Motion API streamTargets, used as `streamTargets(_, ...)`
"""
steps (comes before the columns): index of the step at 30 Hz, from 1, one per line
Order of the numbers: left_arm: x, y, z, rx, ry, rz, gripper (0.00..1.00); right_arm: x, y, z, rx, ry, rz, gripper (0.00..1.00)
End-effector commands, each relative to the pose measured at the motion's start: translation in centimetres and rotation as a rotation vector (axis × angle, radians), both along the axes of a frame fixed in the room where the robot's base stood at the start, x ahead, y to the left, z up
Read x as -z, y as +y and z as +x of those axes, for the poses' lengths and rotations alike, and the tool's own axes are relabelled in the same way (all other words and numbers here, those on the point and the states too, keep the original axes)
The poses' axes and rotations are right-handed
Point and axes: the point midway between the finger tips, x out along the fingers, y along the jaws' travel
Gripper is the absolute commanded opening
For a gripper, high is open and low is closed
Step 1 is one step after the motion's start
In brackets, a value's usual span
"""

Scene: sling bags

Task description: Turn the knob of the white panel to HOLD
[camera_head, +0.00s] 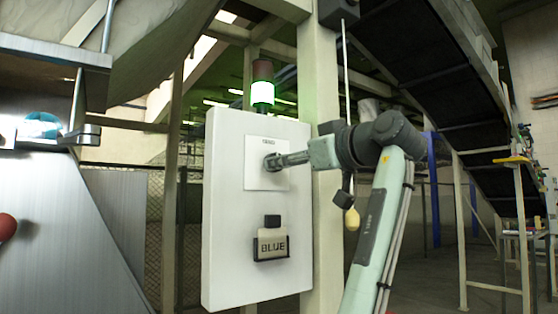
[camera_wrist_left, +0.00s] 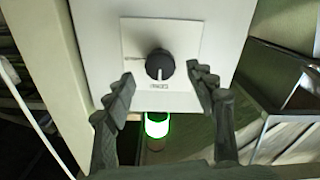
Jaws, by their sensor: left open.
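The white panel (camera_head: 230,205) stands upright in the middle of the head view. A square plate near its top carries the round dark knob (camera_wrist_left: 160,64), which shows clearly in the left wrist view. The knob's white pointer line is toward the small printed label (camera_wrist_left: 160,86); a faint mark is on the plate's left. The wrist picture is upside down, so the pointer is up on the upright panel. I cannot read HOLD. My left gripper (camera_wrist_left: 160,78) is open, with one finger on each side of the knob and gaps showing. In the head view, the left gripper (camera_head: 272,162) largely hides the knob.
A lit green and white lamp (camera_head: 262,92) stands above the panel. A holder marked BLUE (camera_head: 271,246) is lower on the panel. A beige post (camera_head: 327,240) is right behind the panel. A metal machine (camera_head: 60,230) is at the left. A dark sloping conveyor (camera_head: 440,85) is at the right.

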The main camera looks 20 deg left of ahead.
Motion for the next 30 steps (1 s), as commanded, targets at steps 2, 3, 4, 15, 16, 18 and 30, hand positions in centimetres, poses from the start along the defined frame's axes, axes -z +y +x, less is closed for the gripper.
streamTargets(2, -0.1, 1.1, 0.8, -0.002, 0.002, 0.000, 0.56, 0.7, -0.1, -0.5, -0.007, 0.008, -0.005, 0.40)
streamTargets(3, -0.1, 1.5, 1.1, -0.003, 0.002, 0.001, 0.56, 1.0, -0.2, -0.7, -0.010, 0.012, -0.007, 0.40)
streamTargets(4, -0.1, 1.8, 1.3, -0.003, 0.001, 0.001, 0.56, 1.3, -0.2, -0.9, -0.013, 0.013, -0.009, 0.40)
streamTargets(15, 0.1, 2.7, 2.2, 0.000, 0.001, 0.000, 0.56, 2.2, -0.4, -1.4, -0.021, 0.020, -0.013, 0.40)
streamTargets(16, 0.1, 2.7, 2.1, 0.000, 0.001, 0.000, 0.56, 2.2, -0.4, -1.4, -0.021, 0.020, -0.013, 0.40)
streamTargets(18, 0.1, 2.7, 2.1, 0.000, 0.001, 0.000, 0.51, 2.2, -0.4, -1.4, -0.021, 0.020, -0.013, 0.40)
streamTargets(30, 0.1, 2.7, 2.1, 0.001, 0.001, 0.000, 0.06, 2.2, -0.3, -1.4, -0.021, 0.021, -0.013, 0.40)
